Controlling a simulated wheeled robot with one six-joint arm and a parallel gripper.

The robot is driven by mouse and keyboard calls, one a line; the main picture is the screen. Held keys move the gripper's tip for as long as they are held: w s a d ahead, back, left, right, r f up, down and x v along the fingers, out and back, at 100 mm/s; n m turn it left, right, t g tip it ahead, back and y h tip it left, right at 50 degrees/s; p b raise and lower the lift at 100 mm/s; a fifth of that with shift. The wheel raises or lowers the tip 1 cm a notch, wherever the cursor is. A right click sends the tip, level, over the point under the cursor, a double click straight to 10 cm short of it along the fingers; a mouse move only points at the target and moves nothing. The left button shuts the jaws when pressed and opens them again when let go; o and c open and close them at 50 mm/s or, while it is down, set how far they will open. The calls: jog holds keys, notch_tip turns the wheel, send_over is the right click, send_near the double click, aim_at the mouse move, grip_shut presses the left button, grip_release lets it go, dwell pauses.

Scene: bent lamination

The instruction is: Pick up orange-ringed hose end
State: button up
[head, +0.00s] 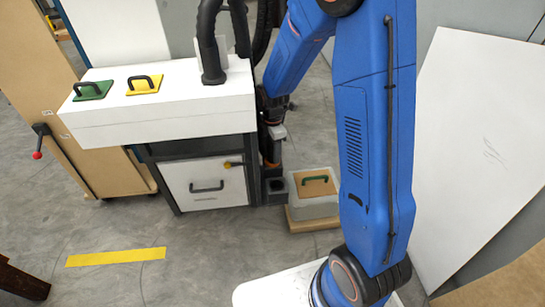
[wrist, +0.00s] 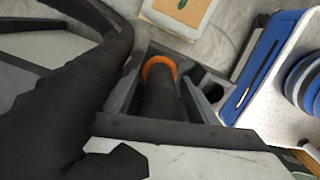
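The orange-ringed hose end (wrist: 160,66) is in the upper middle of the wrist view. Its orange ring circles the lower end of a dark tube, at a dark holder (wrist: 212,88) with an open socket to the right. My gripper (wrist: 163,86) has one grey finger on each side of the tube, with narrow dark gaps between fingers and tube. It looks open around it; contact is hard to judge. In the head view my gripper (head: 272,142) points down beside the cabinet, above the holder (head: 276,187). The ring is barely visible there.
A white-topped cabinet (head: 160,115) carries green (head: 93,91) and yellow (head: 145,84) handled plates, and a thick black hose (head: 207,45) rises from it. A grey box (head: 315,205) with a green-handled lid stands right of the holder.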

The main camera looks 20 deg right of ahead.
jog(key=c, duration=0.9)
notch_tip(320, 180, up, 18)
